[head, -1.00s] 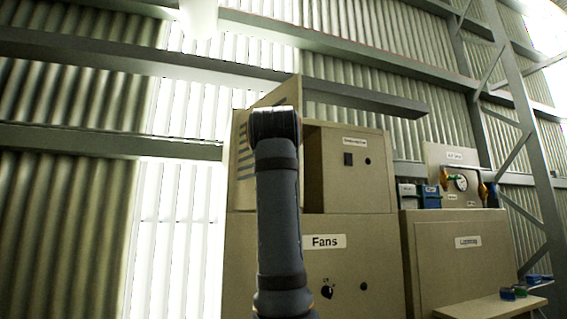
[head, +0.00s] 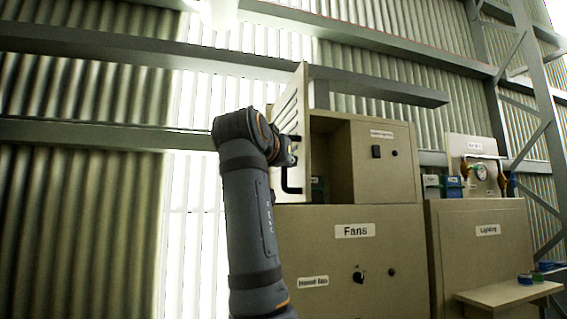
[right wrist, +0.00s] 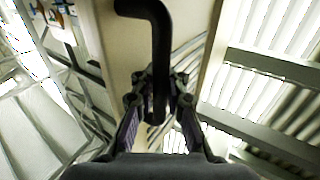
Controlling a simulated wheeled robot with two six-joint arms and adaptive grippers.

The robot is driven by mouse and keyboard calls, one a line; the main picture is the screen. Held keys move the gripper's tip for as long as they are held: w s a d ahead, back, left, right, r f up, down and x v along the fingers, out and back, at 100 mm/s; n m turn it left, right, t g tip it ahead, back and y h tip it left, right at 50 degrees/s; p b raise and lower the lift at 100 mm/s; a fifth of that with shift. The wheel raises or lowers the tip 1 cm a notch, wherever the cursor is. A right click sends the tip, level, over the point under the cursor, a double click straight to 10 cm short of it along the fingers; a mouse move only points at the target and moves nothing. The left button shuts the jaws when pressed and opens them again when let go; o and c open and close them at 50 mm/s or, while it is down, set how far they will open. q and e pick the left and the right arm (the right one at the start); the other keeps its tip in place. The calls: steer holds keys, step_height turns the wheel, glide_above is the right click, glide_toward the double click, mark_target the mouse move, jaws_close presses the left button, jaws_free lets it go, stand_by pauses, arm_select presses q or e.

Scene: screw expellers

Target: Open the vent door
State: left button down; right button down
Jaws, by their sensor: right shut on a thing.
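The vent door (head: 303,92) is a beige slatted panel at the upper left of the cabinet. It stands swung out and nearly edge-on in the head view, with an open compartment (head: 327,150) beside it. Its black bent handle (head: 290,184) is on the door's face and also shows in the right wrist view (right wrist: 162,40). My right gripper (right wrist: 157,108) is shut on the end part of the handle. In the head view the right gripper (head: 290,152) is partly hidden by my wrist. My left gripper is not in view.
Below is a beige cabinet (head: 340,240) labelled Fans, with a knob (head: 359,275). A closed box (head: 385,170) with a switch sits right of the opening. A Lighting cabinet (head: 480,260) with a shelf (head: 508,294) stands farther right. Free space lies left of the door.

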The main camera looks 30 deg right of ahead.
steer(key=c, duration=1.7)
jaws_free()
steer(key=shift+s, duration=0.1)
steer(key=o, duration=0.3)
steer(key=shift+s+r, duration=0.15)
steer(key=shift+s, duration=0.15)
steer(key=shift+o, duration=0.2)
steer(key=shift+w, duration=0.15)
steer(key=v, duration=0.7)
steer(key=shift+s+a, duration=0.2)
steer(key=shift+s, duration=0.1)
steer(key=shift+d, duration=0.1)
